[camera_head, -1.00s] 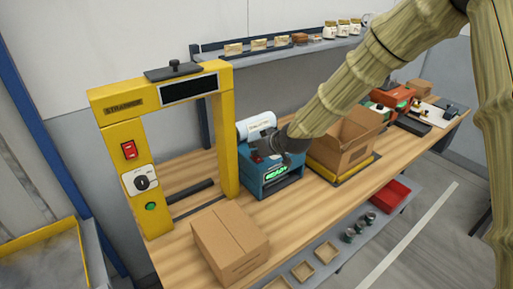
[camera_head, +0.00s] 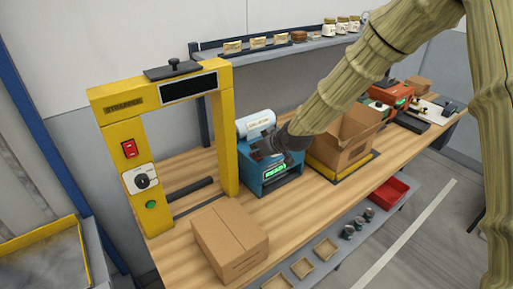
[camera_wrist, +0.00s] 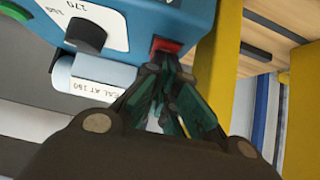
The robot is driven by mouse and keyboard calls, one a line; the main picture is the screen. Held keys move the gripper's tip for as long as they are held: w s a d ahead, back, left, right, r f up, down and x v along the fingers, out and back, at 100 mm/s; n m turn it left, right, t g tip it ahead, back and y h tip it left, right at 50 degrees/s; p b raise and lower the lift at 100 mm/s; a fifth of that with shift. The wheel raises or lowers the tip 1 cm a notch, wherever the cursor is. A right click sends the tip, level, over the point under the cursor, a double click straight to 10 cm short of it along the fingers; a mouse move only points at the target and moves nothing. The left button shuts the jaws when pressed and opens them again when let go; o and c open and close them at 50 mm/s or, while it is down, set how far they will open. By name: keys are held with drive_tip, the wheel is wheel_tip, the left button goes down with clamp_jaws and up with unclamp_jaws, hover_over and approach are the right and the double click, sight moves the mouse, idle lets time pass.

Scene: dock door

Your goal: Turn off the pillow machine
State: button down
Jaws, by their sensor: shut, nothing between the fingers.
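The blue machine (camera_head: 283,181), with a white roll (camera_head: 252,124) behind it and a lit green display (camera_head: 275,170), stands on the wooden bench beside the yellow strapper frame. I take it to be the pillow machine. My gripper (camera_head: 262,148) is over its upper front and hides part of it. In the wrist view, the blue body (camera_wrist: 130,14) carries a dial (camera_wrist: 85,35) and a red switch (camera_wrist: 167,45). My gripper (camera_wrist: 163,60) is shut and empty, its fingertips at the red switch's edge. Contact cannot be told. The fingers partly cover the switch.
The yellow strapper (camera_head: 112,102), with its own red switch and dial, stands at left. A closed carton (camera_head: 232,240) sits in front. An open carton (camera_head: 345,140) stands right of the blue machine. A shelf (camera_head: 280,53) with small goods runs behind.

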sight(259, 158)
idle(0.3)
drive_tip(key=r+p, duration=0.1)
drive_tip(key=r, duration=0.1)
drive_tip(key=r+p, duration=0.1)
drive_tip(key=r, duration=0.1)
drive_tip(key=shift+s+d+r+p, duration=0.15)
drive_tip(key=shift+s+p, duration=0.05)
drive_tip(key=shift+p, duration=0.15)
drive_tip(key=shift+s+d+b, duration=0.15)
drive_tip(key=shift+s+b, duration=0.05)
drive_tip(key=shift+b, duration=0.2)
drive_tip(key=b+v, duration=0.3)
drive_tip(key=v, duration=0.6)
drive_tip(key=shift+s+d, duration=0.2)
drive_tip(key=shift+s, duration=0.05)
drive_tip(key=shift+w+a+r, duration=0.15)
drive_tip(key=shift+w, duration=0.5)
drive_tip(key=shift+t, duration=0.3)
drive_tip(key=shift+w+a, duration=0.1)
